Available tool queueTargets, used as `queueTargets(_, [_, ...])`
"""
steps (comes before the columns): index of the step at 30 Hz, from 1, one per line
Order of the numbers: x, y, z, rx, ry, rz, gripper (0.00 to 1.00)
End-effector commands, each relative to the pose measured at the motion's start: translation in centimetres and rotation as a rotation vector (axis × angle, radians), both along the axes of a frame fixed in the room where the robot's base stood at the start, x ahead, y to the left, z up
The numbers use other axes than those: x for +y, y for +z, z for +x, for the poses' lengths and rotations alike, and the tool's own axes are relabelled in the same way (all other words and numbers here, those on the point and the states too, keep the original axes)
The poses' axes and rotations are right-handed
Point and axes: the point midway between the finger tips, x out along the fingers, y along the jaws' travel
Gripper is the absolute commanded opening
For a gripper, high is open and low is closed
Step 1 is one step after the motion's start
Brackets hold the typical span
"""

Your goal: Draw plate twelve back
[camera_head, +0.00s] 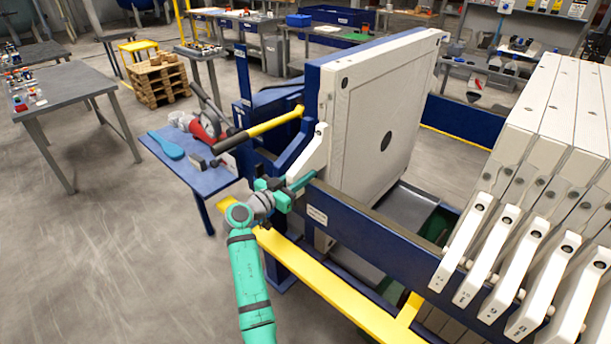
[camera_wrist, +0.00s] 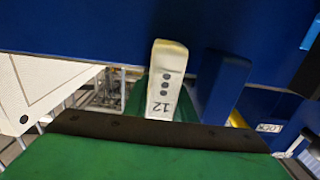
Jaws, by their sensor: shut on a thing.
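Plate twelve (camera_head: 385,115) is a large white square plate with a dark centre hole. It stands upright at the left of the press, against the blue end piece. Its white side handle (camera_head: 313,155) rests at the blue side rail. The green gripper body (camera_wrist: 140,158) fills the bottom of the wrist view. The exact finger contact is partly hidden.
A pack of white plates (camera_head: 555,150) with numbered handles stands at the right, across an open gap over a grey tray (camera_head: 405,208). A yellow bar (camera_head: 335,285) runs along the press's near side. A small blue table (camera_head: 195,175) with tools stands at the left.

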Motion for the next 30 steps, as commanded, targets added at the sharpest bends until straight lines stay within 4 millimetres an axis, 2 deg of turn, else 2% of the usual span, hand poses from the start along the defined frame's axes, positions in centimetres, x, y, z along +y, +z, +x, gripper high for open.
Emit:
queueTargets(6, [-0.1, 0.0, 0.1, -0.001, 0.001, 0.001, 0.00])
queueTargets(7, [-0.1, 0.0, 0.1, 0.000, 0.001, 0.001, 0.31])
queueTargets(19, [0.2, 0.0, -0.3, 0.000, 0.000, 0.000, 0.31])
queueTargets(23, [1.6, -0.1, -1.4, 0.000, 0.003, 0.000, 0.31])
queueTargets(30, [4.9, 0.0, -4.4, 0.000, 0.004, 0.000, 0.31])
